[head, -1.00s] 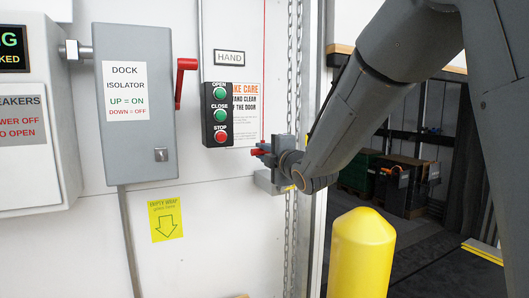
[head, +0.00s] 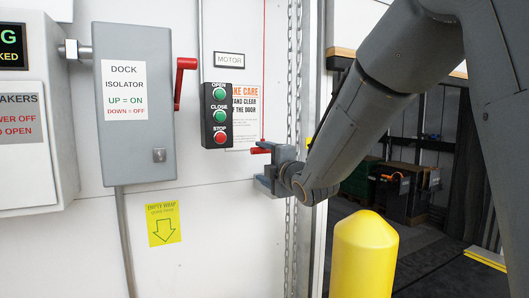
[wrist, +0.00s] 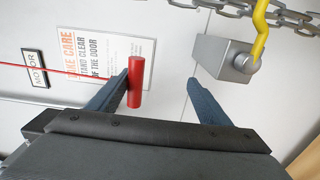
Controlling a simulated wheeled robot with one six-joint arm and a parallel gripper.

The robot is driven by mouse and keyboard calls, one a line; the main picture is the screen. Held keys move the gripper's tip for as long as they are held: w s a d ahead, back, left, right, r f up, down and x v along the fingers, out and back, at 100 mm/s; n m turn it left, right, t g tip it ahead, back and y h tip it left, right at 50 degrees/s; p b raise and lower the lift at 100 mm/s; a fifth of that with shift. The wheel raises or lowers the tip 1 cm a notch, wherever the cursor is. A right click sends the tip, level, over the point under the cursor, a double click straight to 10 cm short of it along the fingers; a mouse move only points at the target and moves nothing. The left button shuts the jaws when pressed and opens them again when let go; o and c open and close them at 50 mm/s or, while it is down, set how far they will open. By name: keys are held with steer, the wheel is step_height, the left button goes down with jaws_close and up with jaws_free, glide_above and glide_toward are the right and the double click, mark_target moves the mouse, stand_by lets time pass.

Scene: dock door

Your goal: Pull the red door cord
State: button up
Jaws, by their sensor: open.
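The red door cord (head: 264,75) hangs down the white wall and ends in a red handle (head: 260,151). My gripper (head: 266,168) is open beside the handle, at the lower end of the cord. In the wrist view the red handle (wrist: 136,82) shows close to the left finger of my open gripper (wrist: 158,82), on the side facing the gap. The right finger stands clear of it. The cord runs off to the left there. I cannot tell whether the handle touches the left finger.
A control box (head: 219,115) with green and red buttons sits left of the cord, under a MOTOR plate (head: 229,60). A chain (head: 294,100) hangs to the right. A grey block with a yellow hook (wrist: 225,58) shows near the right finger. A yellow bollard (head: 362,255) stands below my arm.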

steer(key=shift+o, duration=1.4)
steer(key=shift+s, duration=0.1)
steer(key=v, duration=0.9)
steer(key=shift+s+d, duration=0.2)
steer(key=shift+s, duration=0.15)
